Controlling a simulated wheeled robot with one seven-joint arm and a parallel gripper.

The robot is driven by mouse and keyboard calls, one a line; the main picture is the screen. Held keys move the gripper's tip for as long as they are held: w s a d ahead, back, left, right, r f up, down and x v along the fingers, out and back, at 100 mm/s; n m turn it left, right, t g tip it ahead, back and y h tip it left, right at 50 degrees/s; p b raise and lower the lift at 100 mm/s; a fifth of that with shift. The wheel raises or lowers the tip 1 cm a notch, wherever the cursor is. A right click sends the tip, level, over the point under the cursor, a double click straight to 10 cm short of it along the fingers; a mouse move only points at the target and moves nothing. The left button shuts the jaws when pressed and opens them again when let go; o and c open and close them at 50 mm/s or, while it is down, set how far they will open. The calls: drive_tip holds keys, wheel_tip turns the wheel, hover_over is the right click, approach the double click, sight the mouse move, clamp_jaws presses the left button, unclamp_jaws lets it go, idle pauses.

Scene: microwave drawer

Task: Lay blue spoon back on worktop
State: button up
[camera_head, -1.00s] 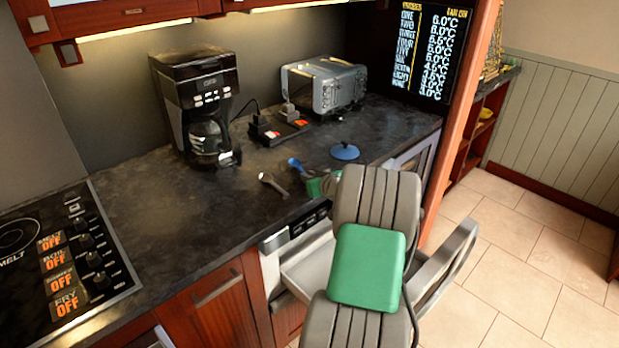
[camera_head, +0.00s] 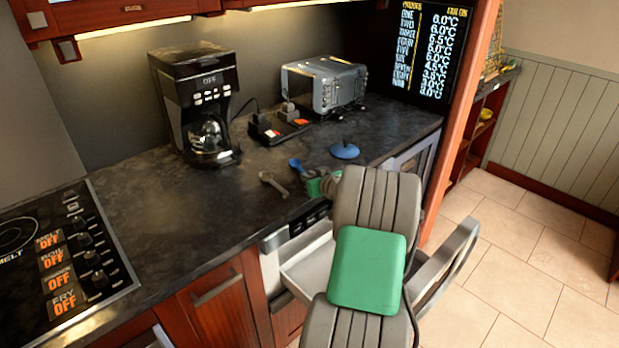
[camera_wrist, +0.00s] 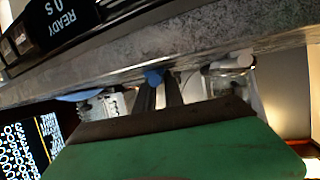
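The blue spoon (camera_head: 296,164) shows at the worktop's (camera_head: 205,215) front part in the head view, beside the green end of my gripper (camera_head: 312,180). Only its blue end shows there; the rest is hidden by my arm. In the wrist view a small blue part of the spoon (camera_wrist: 153,77) sits at the tips of my gripper's dark fingers (camera_wrist: 160,88), which are close together around it. The spoon is at or just above the worktop; I cannot tell whether it touches.
A grey spoon (camera_head: 272,182) lies left of my gripper. A blue lid (camera_head: 345,150) lies to the right. The coffee maker (camera_head: 200,105) and toaster (camera_head: 325,83) stand behind. An open drawer (camera_head: 305,268) juts out below the counter. The worktop's left middle is clear.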

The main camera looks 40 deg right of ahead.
drive_tip(key=o, duration=0.5)
drive_tip(key=shift+s+f, duration=0.1)
drive_tip(key=shift+f, duration=0.15)
drive_tip(key=shift+c, duration=0.2)
drive_tip(key=shift+a, duration=0.1)
